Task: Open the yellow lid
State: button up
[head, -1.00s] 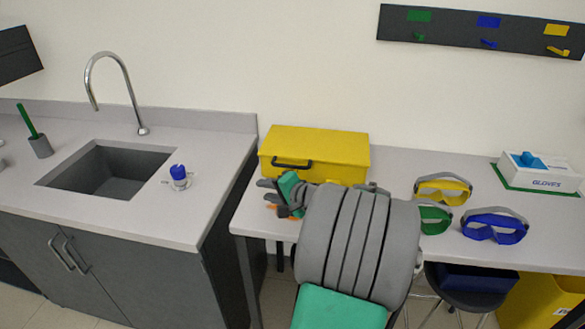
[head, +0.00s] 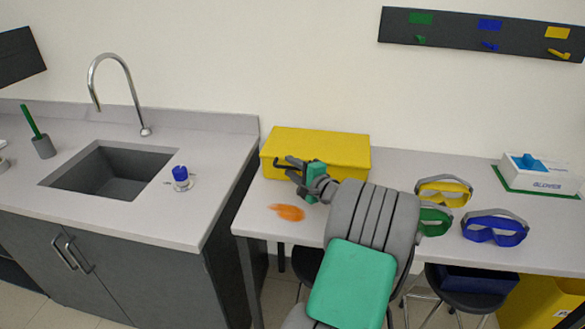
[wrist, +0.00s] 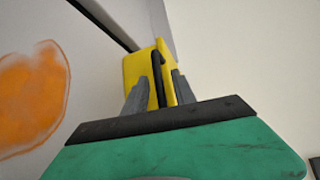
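The yellow box with its yellow lid (head: 325,147) stands shut against the wall on the right-hand bench. Its black handle (wrist: 158,72) is on the front face and is partly hidden in the head view by my fingers. My gripper (head: 287,166) is at the front left of the box, at the handle. In the wrist view my gripper (wrist: 159,88) has its two grey fingers apart, one on each side of the handle, with gaps showing. I cannot tell whether a finger touches it.
An orange stain (head: 287,212) lies on the bench in front of the box. Yellow goggles (head: 443,190), green goggles (head: 434,220) and blue goggles (head: 494,228) lie to the right of my arm. A glove box (head: 540,174) stands farther right.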

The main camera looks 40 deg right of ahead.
grip_shut()
dwell(1.3)
